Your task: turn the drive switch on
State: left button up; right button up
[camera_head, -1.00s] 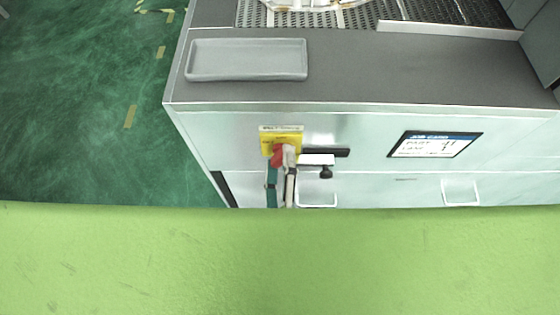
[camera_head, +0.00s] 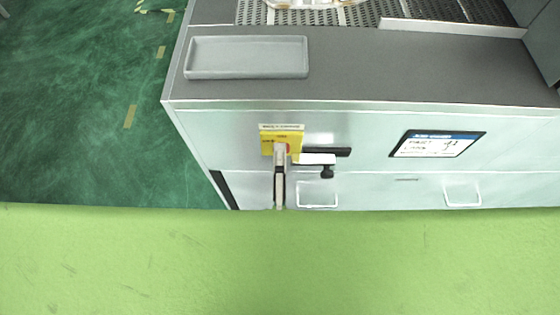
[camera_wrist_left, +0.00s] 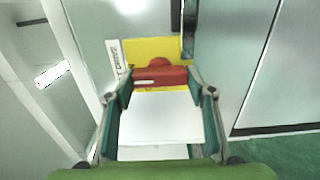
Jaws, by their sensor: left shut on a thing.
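The drive switch is a yellow plate (camera_head: 268,138) with a red handle (camera_head: 288,148) on the cabinet's front face. In the left wrist view the yellow plate (camera_wrist_left: 150,48) bears a white strip reading DRIVE at its left, and the red handle (camera_wrist_left: 160,76) lies across the picture. My left gripper (camera_head: 280,150) is at the switch, seen edge-on from the head. Its fingers also show in the left wrist view (camera_wrist_left: 162,84), one at each end of the red handle, shut on it. From the head, the gripper hides part of the handle. My right gripper is not in view.
A black bar (camera_head: 335,152) and a white piece with a dark knob (camera_head: 327,172) sit right beside the switch. A grey tray (camera_head: 247,75) lies on the cabinet top (camera_head: 370,80).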

pick_arm(q)
jog(key=o, duration=1.1)
jog(key=shift+w, duration=0.1)
